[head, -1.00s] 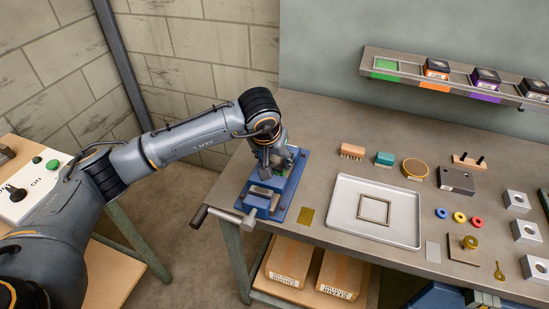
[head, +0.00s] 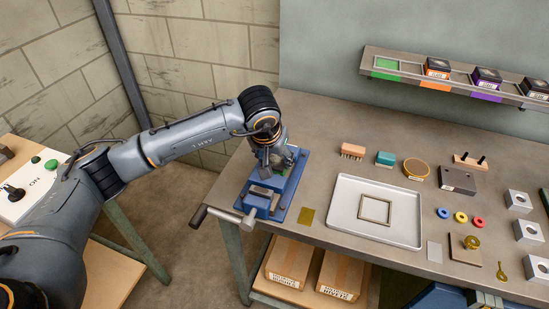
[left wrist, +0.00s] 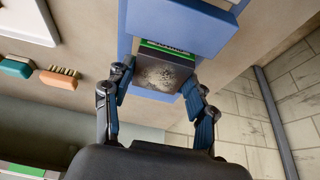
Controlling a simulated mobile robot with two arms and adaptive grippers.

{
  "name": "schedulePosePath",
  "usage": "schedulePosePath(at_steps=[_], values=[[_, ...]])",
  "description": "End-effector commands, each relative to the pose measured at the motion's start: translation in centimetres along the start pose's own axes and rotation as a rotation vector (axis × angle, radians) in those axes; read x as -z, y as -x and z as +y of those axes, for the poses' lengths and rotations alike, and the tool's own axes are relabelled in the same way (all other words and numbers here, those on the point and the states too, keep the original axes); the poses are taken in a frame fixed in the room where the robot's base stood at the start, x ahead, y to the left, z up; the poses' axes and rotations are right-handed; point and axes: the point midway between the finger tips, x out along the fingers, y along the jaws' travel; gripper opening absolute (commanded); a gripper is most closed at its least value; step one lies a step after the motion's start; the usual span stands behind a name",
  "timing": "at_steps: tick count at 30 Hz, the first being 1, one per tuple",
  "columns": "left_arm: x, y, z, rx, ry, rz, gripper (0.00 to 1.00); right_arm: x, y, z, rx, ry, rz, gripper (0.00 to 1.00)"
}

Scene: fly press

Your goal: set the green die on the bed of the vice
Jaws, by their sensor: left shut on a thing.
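The blue vice (head: 285,192) stands at the left front corner of the bench, with its handle over the edge. My left gripper (head: 272,165) points down at the rear part of the vice. The green die (left wrist: 160,72), a dark block with a green band and a label, sits between its fingers in the left wrist view. The left gripper (left wrist: 158,88) is shut on it. The die is over the vice's blue bed (left wrist: 180,28); I cannot tell whether it touches. In the head view the die is mostly hidden by the gripper. My right gripper is out of view.
A wall shelf (head: 450,82) has an empty green-marked place (head: 388,65) beside several dark dies. A pale tray (head: 345,232) with a square frame lies right of the vice, near a brass plate (head: 307,217). A brush (head: 353,149) and small parts lie further right.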

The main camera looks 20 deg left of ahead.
Motion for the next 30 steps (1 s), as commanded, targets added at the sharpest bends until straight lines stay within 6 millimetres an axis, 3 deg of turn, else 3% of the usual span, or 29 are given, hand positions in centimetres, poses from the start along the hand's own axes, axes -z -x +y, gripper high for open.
schedulePosePath(at_steps=[6, 7, 11, 23, 30], values=[[0.2, 0.2, 0.0, -0.001, 0.001, 0.005, 0.00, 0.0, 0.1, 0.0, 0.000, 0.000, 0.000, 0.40], [0.2, 0.2, 0.0, -0.001, 0.001, 0.005, 0.58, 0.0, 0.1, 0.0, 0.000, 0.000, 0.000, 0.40], [0.1, 0.1, 0.0, -0.001, 0.000, 0.004, 0.82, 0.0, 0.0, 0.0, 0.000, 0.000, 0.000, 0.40], [0.0, 0.4, 0.0, 0.001, 0.000, -0.001, 0.82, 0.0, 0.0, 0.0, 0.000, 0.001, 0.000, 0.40], [0.2, 4.5, 0.0, 0.000, -0.001, 0.006, 0.82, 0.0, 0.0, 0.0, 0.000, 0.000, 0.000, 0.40]])
